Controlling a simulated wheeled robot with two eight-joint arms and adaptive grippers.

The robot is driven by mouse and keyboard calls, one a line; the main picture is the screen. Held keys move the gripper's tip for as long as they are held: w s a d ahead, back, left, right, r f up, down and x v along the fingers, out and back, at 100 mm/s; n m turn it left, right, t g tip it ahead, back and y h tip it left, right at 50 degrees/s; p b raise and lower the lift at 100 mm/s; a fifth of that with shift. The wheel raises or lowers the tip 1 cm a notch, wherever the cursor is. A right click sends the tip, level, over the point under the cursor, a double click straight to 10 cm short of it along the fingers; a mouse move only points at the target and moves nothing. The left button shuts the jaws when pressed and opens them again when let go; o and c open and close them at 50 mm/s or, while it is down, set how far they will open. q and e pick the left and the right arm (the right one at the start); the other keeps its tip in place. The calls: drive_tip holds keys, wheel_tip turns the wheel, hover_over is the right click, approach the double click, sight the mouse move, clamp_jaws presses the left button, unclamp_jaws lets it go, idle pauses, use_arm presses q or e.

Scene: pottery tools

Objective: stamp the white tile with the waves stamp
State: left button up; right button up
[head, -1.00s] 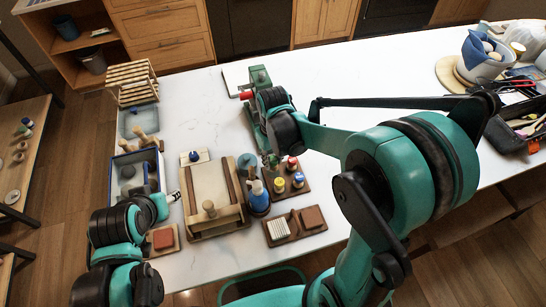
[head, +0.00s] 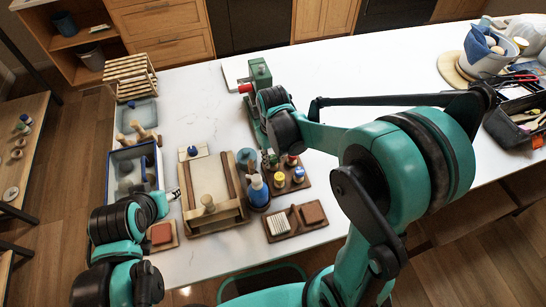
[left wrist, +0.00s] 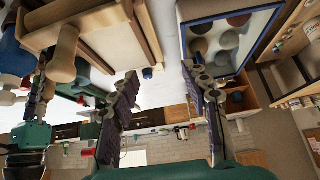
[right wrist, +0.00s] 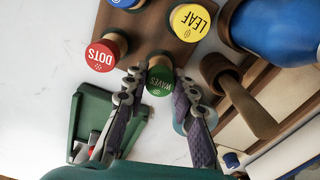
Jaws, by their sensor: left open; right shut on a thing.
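The green waves stamp (right wrist: 160,76) stands at the edge of the wooden stamp holder (right wrist: 150,28) in the right wrist view. My right gripper (right wrist: 160,88) is shut on it, with a fingertip on each side. In the head view my right wrist hides most of this grip. A pale, striped tile (head: 279,223), the likely white tile, lies on a dark wooden board in front of the holder, beside a brown tile (head: 312,213). My left gripper (left wrist: 162,76) is open and empty, near the left side of the wooden slab frame.
The red dots stamp (right wrist: 100,52) and yellow leaf stamp (right wrist: 190,22) flank the held stamp. A green press (head: 260,78) stands behind. The table's back middle is clear.

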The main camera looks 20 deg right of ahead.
drive_tip(key=shift+f, duration=0.15)
drive_tip(key=o, duration=1.1)
drive_tip(key=shift+o, duration=0.2)
wheel_tip(320, 180, up, 12)
drive_tip(key=s+d+f+m+t+b, duration=0.1)
drive_tip(key=s+d+f+t+b, duration=0.1)
drive_tip(key=s, duration=0.3)
drive_tip(key=s+d+f+m+t+b, duration=0.2)
drive_tip(key=s+f+t+b, duration=0.1)
drive_tip(key=s+f+t, duration=0.1)
drive_tip(key=shift+s+d+t, duration=0.35)
drive_tip(key=shift+s+t, duration=0.25)
drive_tip(key=shift+s, duration=0.05)
